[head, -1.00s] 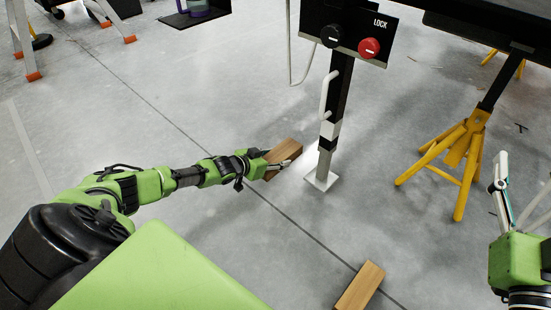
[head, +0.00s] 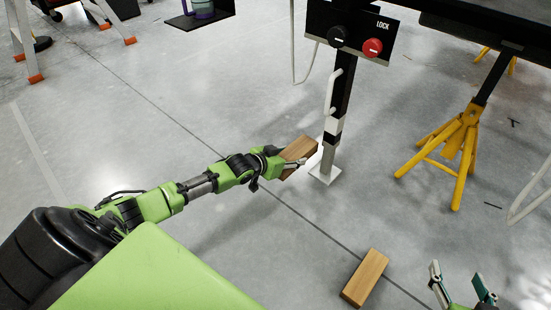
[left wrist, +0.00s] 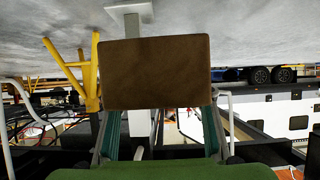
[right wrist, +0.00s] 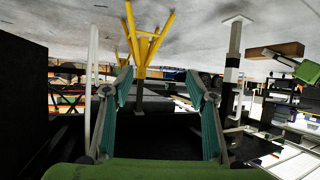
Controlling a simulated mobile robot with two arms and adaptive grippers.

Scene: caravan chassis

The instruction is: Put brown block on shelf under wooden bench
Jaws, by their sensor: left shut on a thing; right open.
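A brown block (head: 298,149) is held in my left gripper (head: 290,165), beside the lower part of the black and white post. In the left wrist view the brown block (left wrist: 155,73) fills the middle between the fingers. It also shows at the right of the right wrist view (right wrist: 276,50). A second brown block (head: 365,278) lies on the floor at the bottom of the head view. My right gripper (head: 463,284) is open and empty at the lower right, to the right of that block. The wooden bench and its shelf cannot be made out.
The post with its white foot plate (head: 325,174) stands close by the held block. A control box with black and red knobs (head: 350,36) is above it. A yellow jack stand (head: 455,140) stands at the right. The floor at left is mostly clear.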

